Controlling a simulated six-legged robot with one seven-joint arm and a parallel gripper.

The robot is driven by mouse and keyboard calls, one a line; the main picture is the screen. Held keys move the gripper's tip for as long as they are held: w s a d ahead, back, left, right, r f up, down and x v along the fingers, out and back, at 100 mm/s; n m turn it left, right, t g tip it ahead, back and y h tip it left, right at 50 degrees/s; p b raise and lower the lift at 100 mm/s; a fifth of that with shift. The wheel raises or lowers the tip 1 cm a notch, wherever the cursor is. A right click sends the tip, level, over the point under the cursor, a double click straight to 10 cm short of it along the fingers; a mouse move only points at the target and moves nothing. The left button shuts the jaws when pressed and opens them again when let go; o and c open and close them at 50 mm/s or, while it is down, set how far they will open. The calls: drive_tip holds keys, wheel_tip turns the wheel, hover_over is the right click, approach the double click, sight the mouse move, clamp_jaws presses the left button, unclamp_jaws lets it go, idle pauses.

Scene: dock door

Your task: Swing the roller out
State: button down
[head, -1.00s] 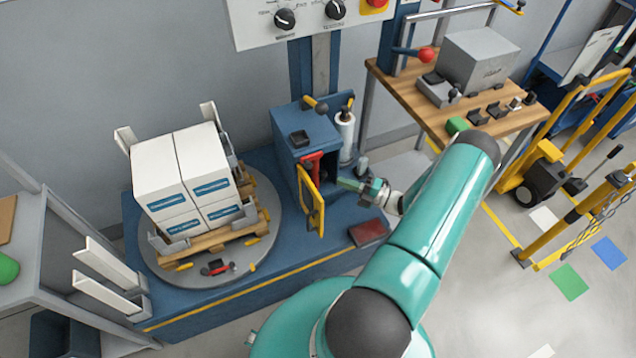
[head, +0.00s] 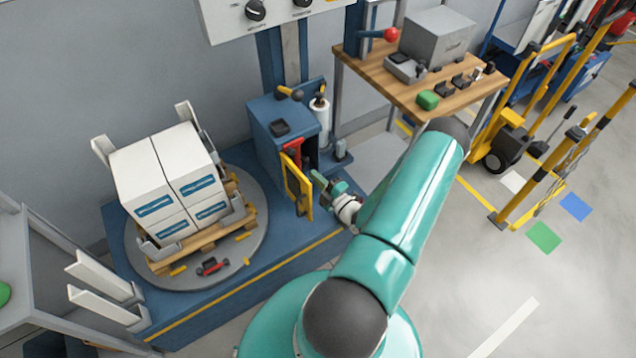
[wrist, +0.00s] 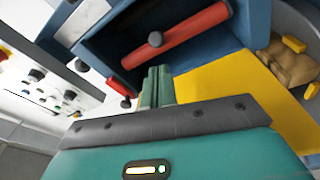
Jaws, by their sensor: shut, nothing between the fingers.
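The red roller (wrist: 178,36) with a black knob lies across the opening of the blue housing (wrist: 95,42) in the wrist view. In the head view only a bit of the red roller (head: 293,146) shows, behind the yellow door frame (head: 297,187), which stands open at the front of the housing (head: 282,118). My gripper (head: 316,176) is just right of the yellow frame, in front of the housing. In the wrist view my gripper's green fingers (wrist: 158,84) are together and empty, below the roller and apart from it in the picture.
A pallet of white boxes (head: 170,180) stands on a grey turntable (head: 165,276) at the left. A white film roll (head: 320,122) stands right of the housing. A wooden bench (head: 440,95) is behind. Open floor (head: 480,270) lies at the right.

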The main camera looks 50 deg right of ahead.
sight(307, 160)
drive_tip(key=w, duration=0.4)
drive_tip(key=w+d, duration=0.1)
drive_tip(key=shift+w+r, duration=0.3)
drive_tip(key=shift+w, duration=0.1)
drive_tip(key=shift+a, duration=0.1)
drive_tip(key=shift+s+d+n+y, duration=0.35)
drive_tip(key=shift+d+n+y, duration=0.15)
drive_tip(key=shift+y, duration=0.4)
drive_tip(key=shift+s+d+n+y, duration=0.4)
drive_tip(key=shift+n+y, duration=0.15)
drive_tip(key=shift+y, duration=0.35)
drive_tip(key=shift+s+d+n+y, duration=0.3)
drive_tip(key=shift+d+n+y, duration=0.2)
drive_tip(key=shift+y, duration=0.4)
drive_tip(key=shift+s+d, duration=0.35)
drive_tip(key=shift+d, duration=0.15)
drive_tip(key=shift+s, duration=0.15)
